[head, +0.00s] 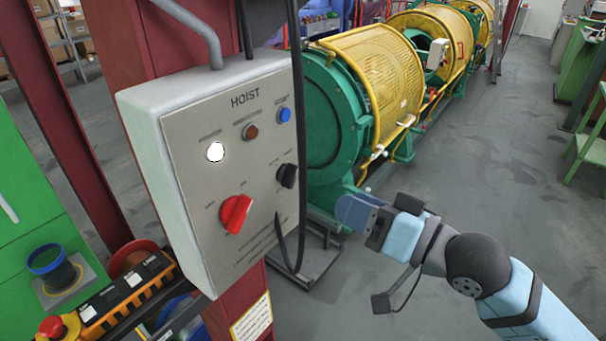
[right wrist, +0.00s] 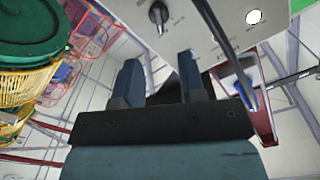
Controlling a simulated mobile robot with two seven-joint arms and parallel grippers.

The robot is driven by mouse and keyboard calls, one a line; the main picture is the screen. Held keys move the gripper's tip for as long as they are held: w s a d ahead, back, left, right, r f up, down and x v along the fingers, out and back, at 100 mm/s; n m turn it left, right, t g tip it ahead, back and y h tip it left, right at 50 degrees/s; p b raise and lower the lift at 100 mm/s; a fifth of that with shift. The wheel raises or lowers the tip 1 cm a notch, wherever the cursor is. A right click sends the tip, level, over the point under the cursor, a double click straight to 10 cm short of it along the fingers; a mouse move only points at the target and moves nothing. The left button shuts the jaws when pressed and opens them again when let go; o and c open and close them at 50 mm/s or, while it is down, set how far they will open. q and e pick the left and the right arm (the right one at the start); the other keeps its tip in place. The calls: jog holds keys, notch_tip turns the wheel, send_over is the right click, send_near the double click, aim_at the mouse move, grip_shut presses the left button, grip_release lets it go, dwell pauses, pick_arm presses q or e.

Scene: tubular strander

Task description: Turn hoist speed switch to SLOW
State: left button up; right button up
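The grey hoist control box (head: 245,100) hangs on a red column, its panel marked HOIST. A small black rotary knob (head: 287,175) sits at the panel's right; a larger red rotary knob (head: 236,213) sits lower left of it. The labels around both knobs are too small to read, so I cannot tell which setting either points at. My right gripper (head: 358,212) is right of the box, apart from it. In the right wrist view its two fingers (right wrist: 160,80) are spread and empty, with the black knob (right wrist: 158,14) beyond them. My left gripper is not in view.
The panel also has a white lamp (head: 215,152), a dark red lamp (head: 250,131) and a blue button (head: 285,115). A black cable (head: 299,130) hangs along the box's right edge, near my gripper. The green and yellow strander (head: 375,75) stands behind.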

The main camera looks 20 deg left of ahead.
aim_at(295, 178)
jog(key=p+x, duration=0.2)
jog(key=x, duration=0.7)
jog(key=shift+w+a, duration=0.15)
jog(key=shift+a, duration=0.1)
jog(key=shift+w+a+f, duration=0.1)
jog(key=shift+w+a, duration=0.1)
jog(key=shift+a, duration=0.25)
grip_shut()
